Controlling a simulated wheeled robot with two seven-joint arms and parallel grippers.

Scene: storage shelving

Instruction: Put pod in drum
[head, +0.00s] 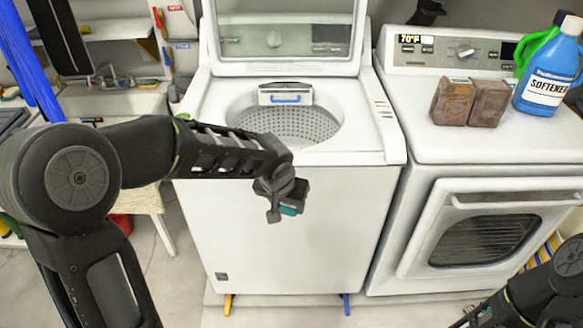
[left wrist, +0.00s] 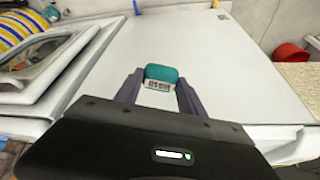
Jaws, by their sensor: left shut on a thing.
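The pod is a small teal and white piece (left wrist: 160,74) held between the two fingers of my left gripper (left wrist: 158,92). In the head view the pod (head: 289,210) shows as a teal bit at the tip of my left gripper (head: 283,203), in front of the washer's front panel and below its top rim. The drum (head: 287,124) is a perforated grey tub in the white top-load washer, whose lid stands open. My left gripper is outside the drum, on its near side. My right arm is at the lower right of the head view; its fingertips are not clearly visible.
A white dryer (head: 490,150) stands right of the washer (head: 290,240). Two brown boxes (head: 470,102) and a blue softener bottle (head: 547,82) are on its top. The washer's raised lid (head: 290,30) is behind the opening.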

